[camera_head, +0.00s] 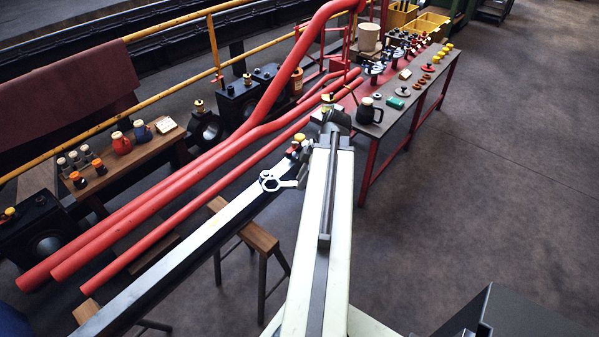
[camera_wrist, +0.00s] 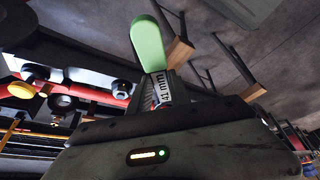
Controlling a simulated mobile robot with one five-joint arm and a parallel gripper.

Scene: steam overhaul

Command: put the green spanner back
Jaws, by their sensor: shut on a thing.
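In the head view a silver ring with a hexagonal hole (camera_head: 270,182) sticks out left of my arm, over the long pale-topped beam. It appears to be the spanner's other end; I cannot tell whether it touches the beam. My arm hides the jaws in the head view. I cannot make out the spanner's place.
The beam (camera_head: 215,222) rests on wooden trestles (camera_head: 247,228). Red pipes (camera_head: 190,180) run beside it. A side table (camera_head: 125,152) with jars and mugs stands left. A long bench (camera_head: 395,115) crowded with small parts stands beyond my arm. The floor (camera_head: 490,190) at right is clear.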

